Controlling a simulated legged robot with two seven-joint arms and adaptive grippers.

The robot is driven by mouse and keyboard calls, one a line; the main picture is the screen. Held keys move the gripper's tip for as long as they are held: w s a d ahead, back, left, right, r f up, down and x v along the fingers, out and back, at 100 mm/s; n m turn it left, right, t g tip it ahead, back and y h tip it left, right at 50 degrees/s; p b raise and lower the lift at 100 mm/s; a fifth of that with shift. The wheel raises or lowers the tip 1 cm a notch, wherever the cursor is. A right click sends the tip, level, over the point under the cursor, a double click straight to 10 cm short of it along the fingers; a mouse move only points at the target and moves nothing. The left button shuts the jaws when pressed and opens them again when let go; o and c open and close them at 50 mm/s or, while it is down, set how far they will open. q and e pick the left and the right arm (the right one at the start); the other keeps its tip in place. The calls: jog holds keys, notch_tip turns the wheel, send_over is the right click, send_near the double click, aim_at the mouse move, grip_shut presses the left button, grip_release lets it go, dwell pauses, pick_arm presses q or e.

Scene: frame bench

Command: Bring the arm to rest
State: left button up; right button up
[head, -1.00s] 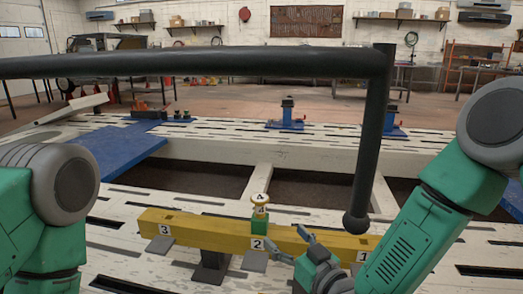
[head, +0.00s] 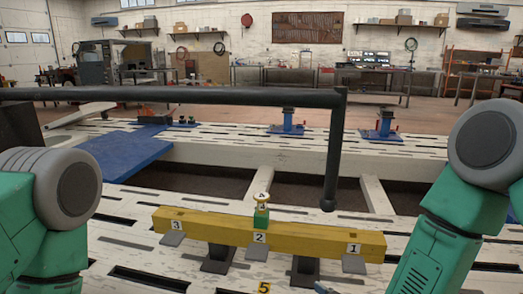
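My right arm (head: 432,255) comes in at the right edge. Only what looks like a fingertip of my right gripper (head: 322,288) shows at the bottom edge, so its opening is hidden. My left arm (head: 45,215) is bent at the left edge, and its gripper is out of view. A yellow beam (head: 205,225) with tags 3, 2 and 1 lies across dark supports in front of me.
A black pipe (head: 200,95) spans the view and bends down at its right end, behind the beam. A yellow tag 5 (head: 264,288) is at the bottom edge. A pale slotted frame (head: 330,160) with dark openings carries blue stands (head: 287,123) and a blue plate (head: 125,150).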

jog(key=s+d+f+m+g+h+p, duration=0.1)
jog(key=s+d+g+h+p, duration=0.1)
jog(key=s+d, duration=0.4)
jog(key=s+d+f+m+g+h+p, duration=0.1)
jog(key=s+d+g+p, duration=0.4)
jog(key=s, duration=0.8)
jog(key=s+d+f+m+g+h+p, duration=0.1)
jog(key=s+d+m+g+h+p, duration=0.1)
jog(key=s+d, duration=0.5)
jog(key=s+g+h+p, duration=0.1)
jog(key=s+g, duration=0.1)
jog(key=s, duration=0.1)
jog(key=shift+s+d+f+h+p, duration=0.2)
jog(key=shift+s+d+h+p, duration=0.1)
jog(key=shift+d+h+p, duration=0.1)
jog(key=shift+w+a, duration=0.1)
